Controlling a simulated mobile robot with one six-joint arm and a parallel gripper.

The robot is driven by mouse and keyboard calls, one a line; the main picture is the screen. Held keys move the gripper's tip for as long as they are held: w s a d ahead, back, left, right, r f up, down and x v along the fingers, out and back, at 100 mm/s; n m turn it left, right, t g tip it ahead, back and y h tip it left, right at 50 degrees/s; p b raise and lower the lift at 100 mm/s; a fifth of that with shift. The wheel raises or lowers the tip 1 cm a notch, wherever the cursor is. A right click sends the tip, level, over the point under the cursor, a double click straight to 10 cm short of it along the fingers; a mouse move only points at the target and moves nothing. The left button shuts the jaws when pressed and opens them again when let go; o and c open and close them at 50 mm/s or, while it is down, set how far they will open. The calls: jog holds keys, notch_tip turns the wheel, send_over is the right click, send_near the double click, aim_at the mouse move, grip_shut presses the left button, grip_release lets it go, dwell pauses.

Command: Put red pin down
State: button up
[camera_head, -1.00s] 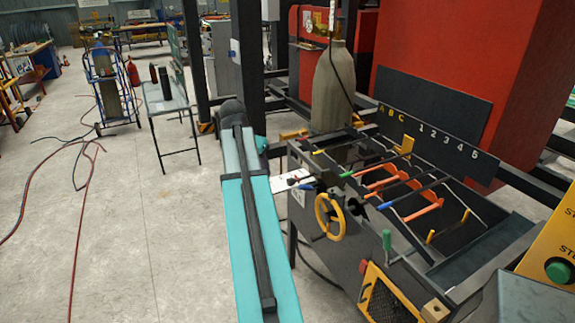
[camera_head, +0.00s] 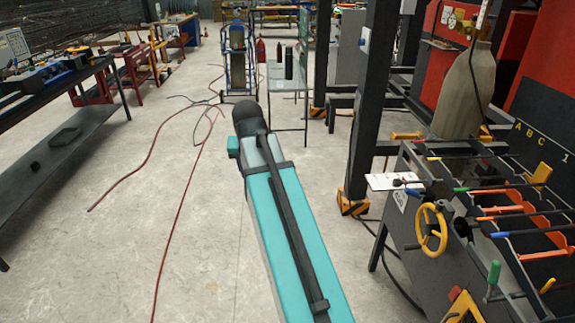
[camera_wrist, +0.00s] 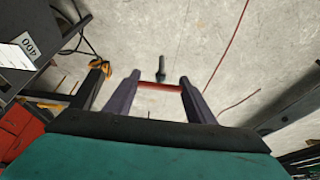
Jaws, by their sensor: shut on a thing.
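The red pin (camera_wrist: 160,86) shows in the wrist view as a short red bar lying across between the two fingers of my gripper (camera_wrist: 160,82). My gripper is shut on it, and the floor shows beyond. In the head view my teal arm reaches forward over the floor. My gripper and the red pin cannot be made out there.
The rack machine (camera_head: 425,235) with a yellow handwheel (camera_head: 431,229) and several coloured rods is at the right. A dark workbench (camera_head: 60,130) is at the left. A small table (camera_head: 288,83) stands ahead. Red hoses (camera_head: 165,240) lie on open floor.

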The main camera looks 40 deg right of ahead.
jog(key=w+a+n+y, duration=0.1)
jog(key=a+n, duration=0.5)
jog(key=a, duration=1.6)
jog(key=shift+a+f+n+t+y+b, duration=0.25)
jog(key=shift+a+n+t+y+b, duration=0.15)
jog(key=shift+y, duration=0.4)
jog(key=shift+d, duration=0.1)
